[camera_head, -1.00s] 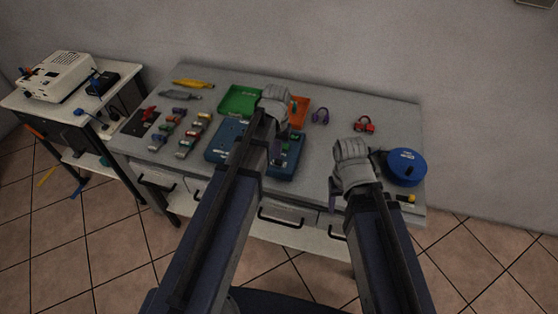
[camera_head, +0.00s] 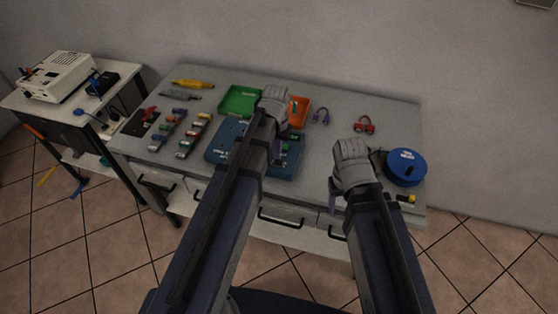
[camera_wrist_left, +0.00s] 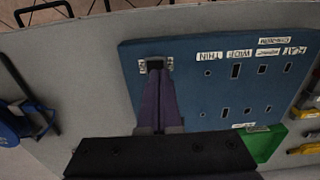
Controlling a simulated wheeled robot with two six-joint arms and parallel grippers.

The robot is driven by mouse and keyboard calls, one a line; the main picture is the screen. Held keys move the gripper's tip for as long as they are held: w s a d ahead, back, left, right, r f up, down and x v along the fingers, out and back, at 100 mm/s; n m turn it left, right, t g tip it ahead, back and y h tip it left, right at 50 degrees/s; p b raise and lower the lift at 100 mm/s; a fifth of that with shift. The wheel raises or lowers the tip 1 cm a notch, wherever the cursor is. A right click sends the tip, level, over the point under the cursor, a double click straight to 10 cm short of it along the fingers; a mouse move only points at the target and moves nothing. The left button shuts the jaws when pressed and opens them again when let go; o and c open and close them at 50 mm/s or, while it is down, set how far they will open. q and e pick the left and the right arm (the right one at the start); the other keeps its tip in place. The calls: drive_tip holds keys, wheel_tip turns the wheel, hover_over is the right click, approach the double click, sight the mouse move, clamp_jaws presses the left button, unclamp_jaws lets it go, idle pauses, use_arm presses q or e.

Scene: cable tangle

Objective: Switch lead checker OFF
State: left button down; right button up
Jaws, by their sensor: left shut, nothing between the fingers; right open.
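The lead checker is a blue box (camera_head: 224,142) on the table, partly hidden behind my left arm in the head view. In the left wrist view its blue panel (camera_wrist_left: 190,100) shows labelled slots and a small dark switch (camera_wrist_left: 155,62) with white labels either side. My left gripper (camera_wrist_left: 158,80) is shut and empty, its purple fingertips at the switch; whether they touch it I cannot tell. The switch's position is mostly hidden by the fingertips. My right gripper (camera_head: 334,203) is open and empty near the table's front edge, right of the box.
A green tray (camera_head: 240,101) and an orange tray (camera_head: 301,112) stand behind the box. Coloured leads (camera_head: 187,138) lie to the left. A purple lead (camera_head: 320,116) and a red lead (camera_head: 365,125) lie at the back. A blue round container (camera_head: 406,168) stands right of my right gripper.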

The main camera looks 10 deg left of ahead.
sight(277, 161)
use_arm(q)
drive_tip(key=shift+f+b, duration=0.9)
idle(0.8)
drive_tip(key=shift+r, duration=0.2)
wheel_tip(277, 161, up, 7)
drive_tip(key=p, duration=0.7)
drive_tip(key=shift+f, duration=0.1)
drive_tip(key=shift+d, duration=0.1)
drive_tip(key=s+d+m+y, duration=0.1)
drive_tip(key=s+d+m, duration=0.2)
drive_tip(key=s+d, duration=0.7)
drive_tip(key=s, duration=0.4)
drive_tip(key=shift+s+d, duration=0.15)
